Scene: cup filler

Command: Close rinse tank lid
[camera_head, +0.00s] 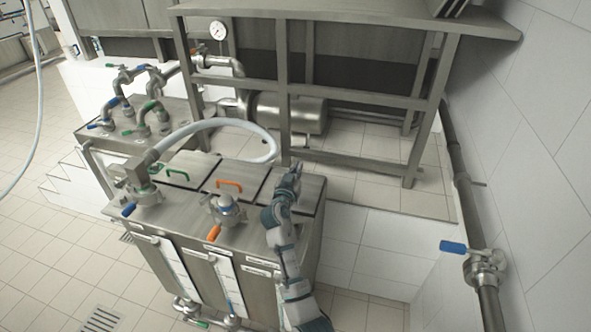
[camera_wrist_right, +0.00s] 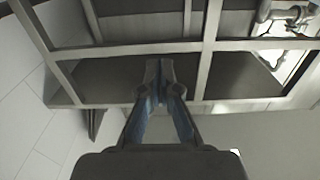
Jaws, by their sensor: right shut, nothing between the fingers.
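The steel tank unit (camera_head: 190,226) stands in the middle of the head view. On its top are a lid with a green handle (camera_head: 178,174) and a lid with an orange handle (camera_head: 229,184), both looking flat. A third panel (camera_head: 311,190) lies at the right end, partly hidden by my right arm. I cannot tell which is the rinse tank lid. My right gripper (camera_head: 291,175) is over the right end of the top, right of the orange handle. In the wrist view its fingers (camera_wrist_right: 158,70) are shut and empty. My left gripper is out of view.
A white hose (camera_head: 225,122) arches over the back of the tank. Valves with blue (camera_head: 128,209) and orange (camera_head: 214,232) levers stand along its front edge. A steel frame (camera_head: 350,100) stands behind. A pipe with a blue-handled valve (camera_head: 484,264) runs at right.

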